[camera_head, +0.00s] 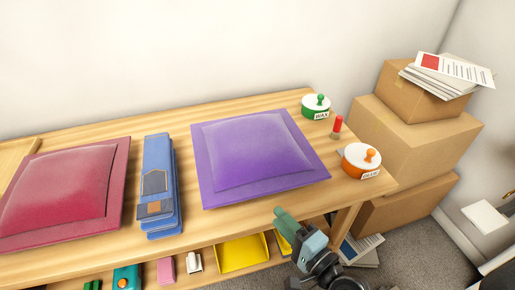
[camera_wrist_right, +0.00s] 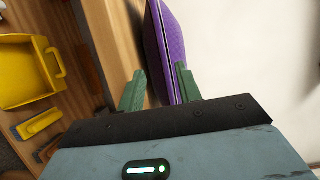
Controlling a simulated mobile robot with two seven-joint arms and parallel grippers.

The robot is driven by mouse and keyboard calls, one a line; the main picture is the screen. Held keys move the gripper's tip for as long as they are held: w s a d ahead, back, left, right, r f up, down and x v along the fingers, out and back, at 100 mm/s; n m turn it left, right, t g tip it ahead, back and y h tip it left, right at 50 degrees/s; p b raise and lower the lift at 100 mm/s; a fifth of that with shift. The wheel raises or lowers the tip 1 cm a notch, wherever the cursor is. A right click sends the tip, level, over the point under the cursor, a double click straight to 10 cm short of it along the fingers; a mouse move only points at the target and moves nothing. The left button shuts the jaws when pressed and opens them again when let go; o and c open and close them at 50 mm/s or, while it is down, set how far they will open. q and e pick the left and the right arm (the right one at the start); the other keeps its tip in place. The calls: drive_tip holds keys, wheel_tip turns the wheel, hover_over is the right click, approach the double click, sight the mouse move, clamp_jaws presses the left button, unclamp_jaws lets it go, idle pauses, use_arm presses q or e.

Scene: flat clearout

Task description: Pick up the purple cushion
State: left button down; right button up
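The purple cushion (camera_head: 258,148) lies flat on the wooden table in the head view, right of the table's middle. My right gripper (camera_head: 283,217) is just in front of the cushion's near edge, by the table's front edge. In the right wrist view the gripper (camera_wrist_right: 160,88) has its green fingers apart. The purple cushion (camera_wrist_right: 172,40) appears edge-on ahead, lined up with the gap between them. I cannot tell whether its edge is inside the gap or whether a finger touches it. My left gripper is not in view.
A red cushion (camera_head: 65,195) and folded blue jeans (camera_head: 158,180) lie left on the table. Green (camera_head: 316,107) and orange (camera_head: 363,160) lidded pots and a red-topped stamp (camera_head: 337,127) stand right. Cardboard boxes (camera_head: 415,140) are beyond. A yellow bin (camera_head: 243,254) is on the shelf below.

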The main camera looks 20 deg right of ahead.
sight(260, 196)
drive_tip(key=shift+w+r, duration=0.1)
drive_tip(key=shift+r, duration=0.05)
drive_tip(key=shift+p+x, duration=0.4)
drive_tip(key=shift+x, duration=3.5)
clamp_jaws()
drive_tip(key=shift+r, duration=0.15)
